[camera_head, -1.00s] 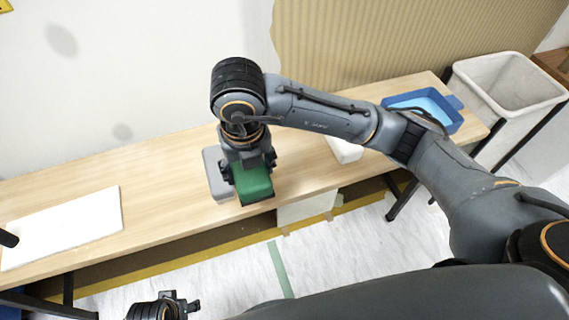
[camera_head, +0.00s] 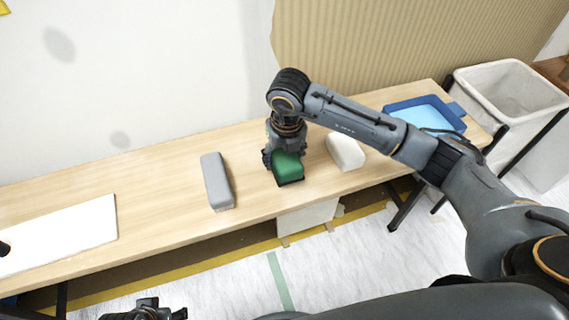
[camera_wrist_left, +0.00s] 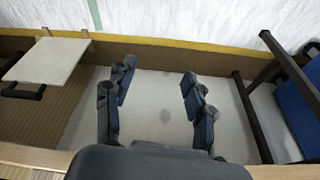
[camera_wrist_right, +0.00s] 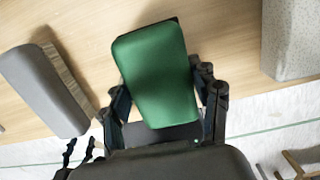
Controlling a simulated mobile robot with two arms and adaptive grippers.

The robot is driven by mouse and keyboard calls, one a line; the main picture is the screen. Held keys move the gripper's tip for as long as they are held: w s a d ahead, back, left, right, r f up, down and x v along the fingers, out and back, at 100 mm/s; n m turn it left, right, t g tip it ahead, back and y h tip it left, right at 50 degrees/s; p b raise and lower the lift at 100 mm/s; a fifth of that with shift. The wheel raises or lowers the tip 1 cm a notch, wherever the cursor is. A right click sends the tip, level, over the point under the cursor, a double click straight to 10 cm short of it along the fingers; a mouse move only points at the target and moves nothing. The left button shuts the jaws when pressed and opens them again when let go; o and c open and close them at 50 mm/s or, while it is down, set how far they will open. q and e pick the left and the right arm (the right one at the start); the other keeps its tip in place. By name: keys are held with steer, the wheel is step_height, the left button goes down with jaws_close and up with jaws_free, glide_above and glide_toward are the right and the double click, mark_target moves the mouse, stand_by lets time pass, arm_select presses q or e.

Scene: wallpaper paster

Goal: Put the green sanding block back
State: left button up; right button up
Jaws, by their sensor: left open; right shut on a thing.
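The green sanding block (camera_head: 288,169) is held over the table's middle, between a grey brush and a white block. It also shows in the right wrist view (camera_wrist_right: 160,72). My right gripper (camera_head: 283,158) is shut on it, with one finger on each side. I cannot tell whether the block's underside touches the table. My left gripper (camera_wrist_left: 158,85) is open and empty, low in front of the table. Only part of it (camera_head: 155,310) shows at the head view's bottom edge.
The grey brush (camera_head: 217,182) lies left of the green block, and the white block (camera_head: 345,152) sits to its right. A blue tray (camera_head: 394,107) is at the table's right end beside a bin (camera_head: 510,95). A white sheet (camera_head: 75,235) lies at left.

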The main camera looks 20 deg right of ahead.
mark_target(284, 165)
step_height(284, 165, down, 3)
steer(key=shift+d, duration=0.15)
arm_select(q)
steer(key=shift+s+r, duration=0.1)
steer(key=shift+r, duration=0.6)
steer(key=shift+r, duration=0.15)
arm_select(e)
steer(key=shift+f, duration=0.1)
steer(key=o, duration=1.2)
steer(key=shift+c, duration=0.2)
arm_select(q)
steer(key=shift+r, duration=0.25)
steer(key=shift+s, duration=0.1)
